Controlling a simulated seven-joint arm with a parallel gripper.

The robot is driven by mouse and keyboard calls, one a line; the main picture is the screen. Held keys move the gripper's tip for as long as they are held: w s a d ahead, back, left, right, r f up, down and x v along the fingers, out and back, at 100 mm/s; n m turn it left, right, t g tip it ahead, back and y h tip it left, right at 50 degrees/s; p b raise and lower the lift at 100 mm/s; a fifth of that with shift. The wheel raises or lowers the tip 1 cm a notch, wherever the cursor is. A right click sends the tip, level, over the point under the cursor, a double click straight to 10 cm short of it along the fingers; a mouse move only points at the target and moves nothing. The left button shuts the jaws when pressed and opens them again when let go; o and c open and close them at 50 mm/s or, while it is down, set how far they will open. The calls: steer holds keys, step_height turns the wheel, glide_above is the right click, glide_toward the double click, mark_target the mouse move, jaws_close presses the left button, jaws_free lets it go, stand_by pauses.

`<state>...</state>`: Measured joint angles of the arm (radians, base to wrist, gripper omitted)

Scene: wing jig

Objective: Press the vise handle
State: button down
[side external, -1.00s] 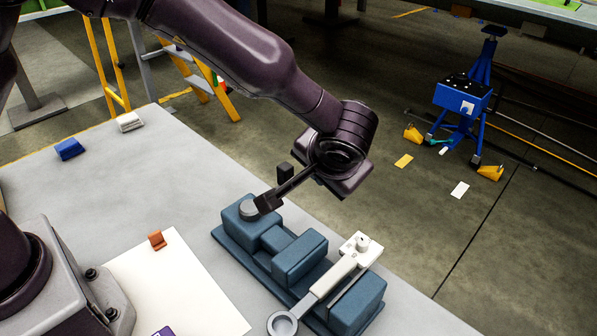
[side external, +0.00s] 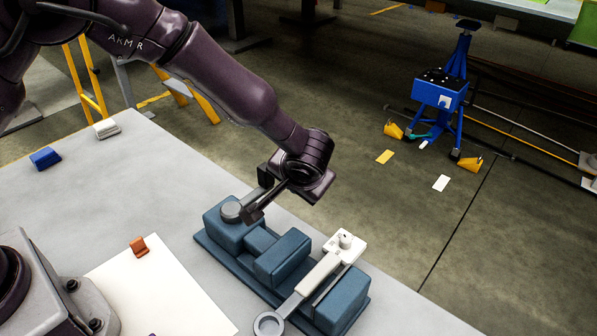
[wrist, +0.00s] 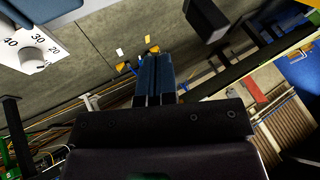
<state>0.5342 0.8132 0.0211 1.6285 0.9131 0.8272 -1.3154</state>
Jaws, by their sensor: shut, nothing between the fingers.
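The blue-grey vise (side external: 280,265) is a row of blocks on a base plate, on the grey table. A light grey, ring-ended handle (side external: 318,275) lies across its right part, with the ring (side external: 268,324) towards the front. A grey round disc (side external: 232,212) sits on the left block. My gripper (side external: 252,214) is shut and empty, with its dark tip beside the disc; I cannot tell whether they touch. In the wrist view my gripper (wrist: 154,62) shows its fingers together, and a white dial plate (wrist: 35,42) with numbers and a knob is at the upper left.
A white sheet (side external: 160,285) with an orange clip (side external: 139,247) lies left of the vise. Blue (side external: 45,158) and white (side external: 107,128) blocks lie at the back left. The table edge runs behind the vise. A blue stand (side external: 440,95) is on the floor beyond.

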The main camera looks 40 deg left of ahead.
steer(key=shift+w+a+f, duration=0.1)
steer(key=shift+a+f, duration=0.1)
steer(key=shift+a, duration=0.6)
steer(key=shift+w+a+f, duration=0.1)
steer(key=shift+a+f, duration=0.15)
steer(key=shift+a, duration=0.55)
steer(key=shift+w+a+f, duration=0.1)
steer(key=shift+a+f, duration=0.1)
steer(key=shift+a, duration=0.6)
steer(key=shift+w+a+n, duration=0.15)
steer(key=shift+a+n, duration=0.25)
steer(key=shift+n, duration=0.1)
steer(key=shift+w+a+n+g+y, duration=0.25)
steer(key=shift+a+n+g+y, duration=0.35)
steer(key=shift+a+n+g, duration=0.55)
steer(key=s+a+n+g+h, duration=0.1)
steer(key=s+a+n+g, duration=0.4)
steer(key=n, duration=0.8)
steer(key=shift+s+a+g+h, duration=0.15)
steer(key=shift+a+g+h, duration=0.15)
steer(key=shift+a+g, duration=1.35)
steer(key=shift+s+a+t, duration=0.1)
steer(key=shift+a+t, duration=0.3)
steer(key=shift+a, duration=0.05)
